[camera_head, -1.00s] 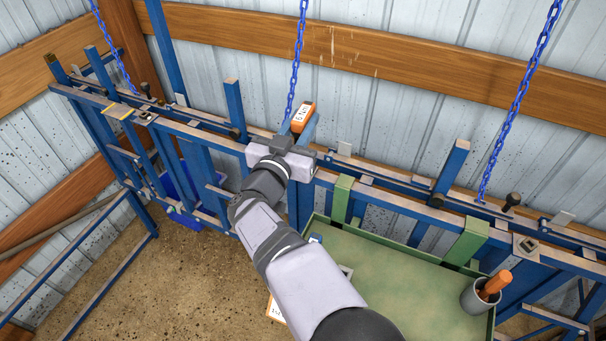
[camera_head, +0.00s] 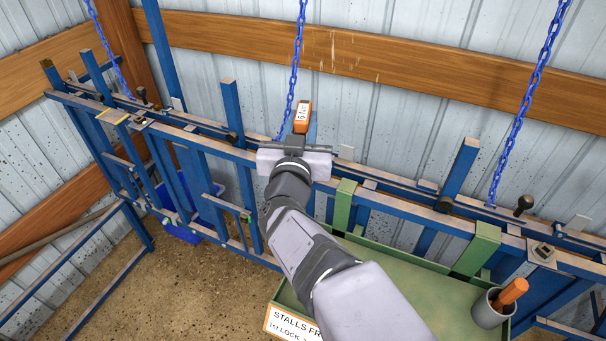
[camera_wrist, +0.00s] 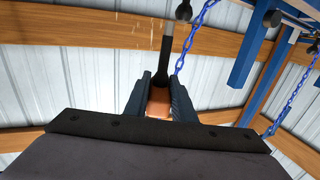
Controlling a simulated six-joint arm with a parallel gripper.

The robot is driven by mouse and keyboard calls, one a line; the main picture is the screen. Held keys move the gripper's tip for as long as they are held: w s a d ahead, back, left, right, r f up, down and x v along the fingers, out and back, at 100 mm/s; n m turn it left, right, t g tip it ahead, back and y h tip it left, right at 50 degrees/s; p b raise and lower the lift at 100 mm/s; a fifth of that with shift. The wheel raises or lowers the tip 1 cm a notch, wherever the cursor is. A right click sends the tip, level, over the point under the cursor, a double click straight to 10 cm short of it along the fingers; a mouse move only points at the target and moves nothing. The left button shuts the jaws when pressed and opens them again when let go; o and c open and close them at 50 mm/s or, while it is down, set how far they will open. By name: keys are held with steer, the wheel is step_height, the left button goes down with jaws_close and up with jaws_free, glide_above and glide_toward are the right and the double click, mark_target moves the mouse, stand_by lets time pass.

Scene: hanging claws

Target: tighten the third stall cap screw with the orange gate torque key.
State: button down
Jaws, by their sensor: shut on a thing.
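My gripper (camera_head: 302,135) is shut on the orange torque key (camera_head: 303,114), above the blue rail near the middle of the head view. The key's orange body carries a white label with small print. In the wrist view, the orange key (camera_wrist: 160,104) sits between the two dark fingers, and its black shaft (camera_wrist: 166,48) points away from the gripper. The shaft's tip appears clear of any screw. I cannot tell which part is the third stall cap screw.
A green tray (camera_head: 400,270) hangs from the rail by green brackets, with a sign reading "STALLS FR..." at its front. A grey cup (camera_head: 490,311) holds an orange-handled thing. Blue chains (camera_head: 300,50) hang before the wall. A blue bin (camera_head: 180,232) is below left.

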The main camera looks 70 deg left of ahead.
steer(key=shift+w+f+n+g+y+b, duration=0.15)
steer(key=shift+n+g+y+b, duration=0.45)
steer(key=shift+b, duration=1.15)
steer(key=n+g+b, duration=0.1)
steer(key=g+b, duration=0.1)
steer(key=b, duration=0.4)
steer(key=shift+n+g+b, duration=0.3)
steer(key=shift+g+b, duration=0.1)
steer(key=shift+b, duration=0.2)
steer(key=shift+r, duration=0.2)
